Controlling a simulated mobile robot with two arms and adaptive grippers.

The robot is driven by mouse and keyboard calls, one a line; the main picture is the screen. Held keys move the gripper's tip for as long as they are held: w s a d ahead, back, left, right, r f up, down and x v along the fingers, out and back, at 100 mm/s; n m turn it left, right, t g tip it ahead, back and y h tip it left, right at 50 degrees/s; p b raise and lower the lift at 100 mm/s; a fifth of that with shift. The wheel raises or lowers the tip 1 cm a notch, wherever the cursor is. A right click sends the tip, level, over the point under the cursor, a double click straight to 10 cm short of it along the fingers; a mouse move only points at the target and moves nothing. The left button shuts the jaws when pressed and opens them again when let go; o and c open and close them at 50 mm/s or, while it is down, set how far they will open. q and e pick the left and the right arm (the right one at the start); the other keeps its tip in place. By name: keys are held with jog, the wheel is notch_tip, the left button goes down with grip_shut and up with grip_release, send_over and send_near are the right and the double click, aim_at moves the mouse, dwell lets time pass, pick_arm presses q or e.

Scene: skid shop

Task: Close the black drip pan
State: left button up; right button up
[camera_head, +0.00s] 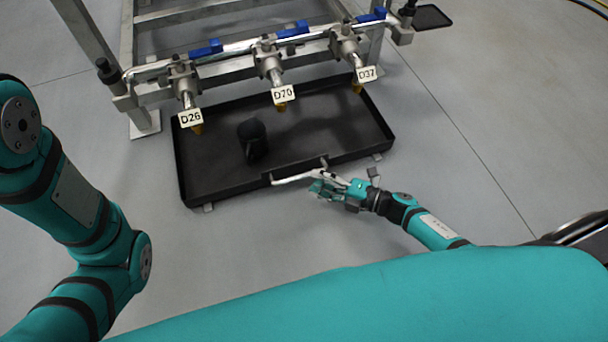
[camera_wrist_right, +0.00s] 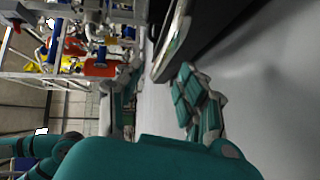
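The black drip pan (camera_head: 330,122) is a wide shallow tray on the floor, jutting out from under a metal valve frame. A pale bar handle (camera_head: 296,178) runs along its front wall. My right gripper (camera_head: 324,187) is at the right part of this handle. In the right wrist view the fingers (camera_wrist_right: 158,98) are spread apart, with the handle (camera_wrist_right: 173,50) beyond and between them. I cannot tell whether they touch it. The pan's dark wall (camera_wrist_right: 208,28) shows there too. My left arm is at the left of the head view; its gripper is out of view.
A dark rounded object (camera_head: 252,140) stands inside the pan. Valves with blue handles and tags D26 (camera_head: 191,118), D70 (camera_head: 283,94) and D37 (camera_head: 366,74) hang above its back part. The grey floor in front and to the right is clear.

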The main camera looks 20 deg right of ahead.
jog(key=v, duration=0.5)
jog(key=shift+s+d+r, duration=0.1)
jog(key=shift+d, duration=0.1)
